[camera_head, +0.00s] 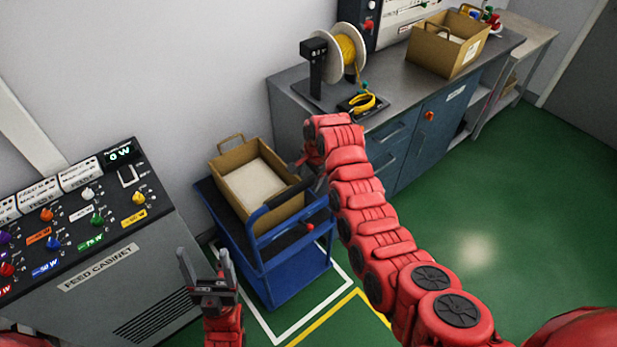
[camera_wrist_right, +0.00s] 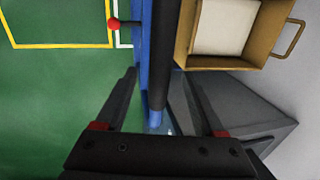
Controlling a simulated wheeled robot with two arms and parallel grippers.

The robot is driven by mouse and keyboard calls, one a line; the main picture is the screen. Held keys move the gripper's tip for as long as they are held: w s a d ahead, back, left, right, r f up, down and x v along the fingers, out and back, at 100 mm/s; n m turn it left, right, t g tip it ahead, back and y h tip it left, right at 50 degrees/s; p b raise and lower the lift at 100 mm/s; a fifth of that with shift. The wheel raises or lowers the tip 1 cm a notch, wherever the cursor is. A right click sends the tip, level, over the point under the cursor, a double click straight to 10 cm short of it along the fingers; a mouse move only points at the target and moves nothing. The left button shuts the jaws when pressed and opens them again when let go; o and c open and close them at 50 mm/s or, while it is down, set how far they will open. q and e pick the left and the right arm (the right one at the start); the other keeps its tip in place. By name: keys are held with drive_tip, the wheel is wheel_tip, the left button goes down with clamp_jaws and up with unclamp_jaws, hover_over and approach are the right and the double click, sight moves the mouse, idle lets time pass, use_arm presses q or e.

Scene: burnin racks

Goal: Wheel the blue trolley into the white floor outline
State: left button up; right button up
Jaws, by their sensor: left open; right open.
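The blue trolley (camera_head: 288,274) stands between the feed cabinet and the workbench, carrying an open cardboard box (camera_head: 237,160). White floor outline (camera_head: 312,316) lines show along its near and right sides, with floor between; its far side is hidden. In the right wrist view, the trolley's dark handle bar (camera_wrist_right: 165,45) lies between the open fingers of my right gripper (camera_wrist_right: 165,85); contact cannot be told. In the head view my right arm reaches the trolley's far right corner. My left gripper (camera_head: 205,262) is open and empty, left of the trolley.
The feed cabinet (camera_head: 150,290) stands close on the left. The workbench (camera_head: 400,108) with a yellow spool (camera_head: 345,48) and another box (camera_head: 447,45) stands behind. A yellow floor line (camera_head: 330,314) adjoins the white one. Green floor (camera_head: 500,220) is clear on the right.

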drive_tip(key=shift+w+f, duration=0.1)
drive_tip(key=shift+f, duration=0.5)
clamp_jaws()
